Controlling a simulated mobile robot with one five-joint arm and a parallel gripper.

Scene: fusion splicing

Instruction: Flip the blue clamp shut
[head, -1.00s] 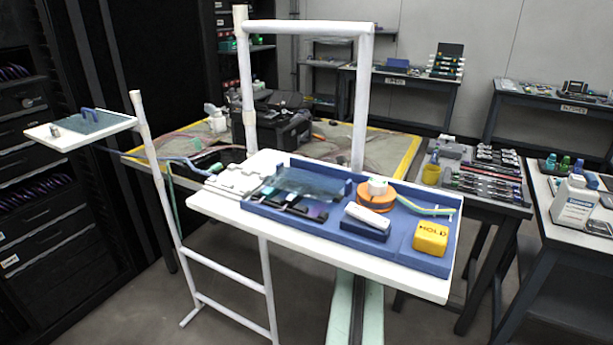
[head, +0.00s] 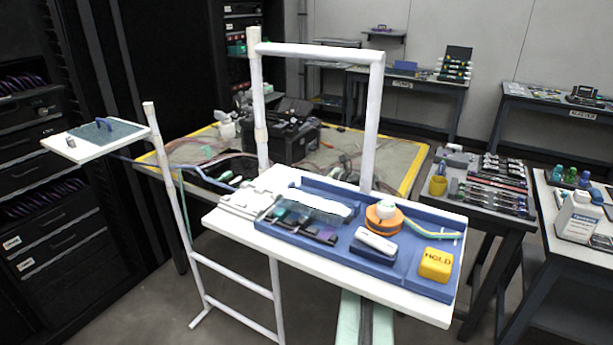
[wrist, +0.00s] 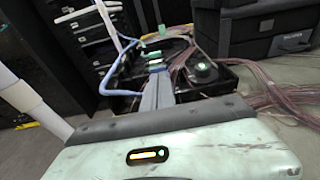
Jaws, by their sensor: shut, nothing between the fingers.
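My gripper (wrist: 158,90) shows in the wrist view as two narrow grey-blue fingers side by side, shut and empty. They point away from me toward an open black tray (wrist: 208,80) on the workbench. Small green and blue pieces lie around the fingertips, too small to tell apart. A blue bent strand or bar (wrist: 112,78) runs at the left of the tray. I cannot pick out the blue clamp for certain, nor tell whether it is open. In the head view the black tray (head: 208,180) sits behind the white cart, and I cannot make out my gripper there.
A white cart top (head: 225,222) with a blue tray (head: 400,268) stands in front, its white upright frame (head: 372,130) rising behind. A black case (head: 290,138) stands on the yellow-edged bench. Reddish cables (wrist: 275,100) spread right of the black tray.

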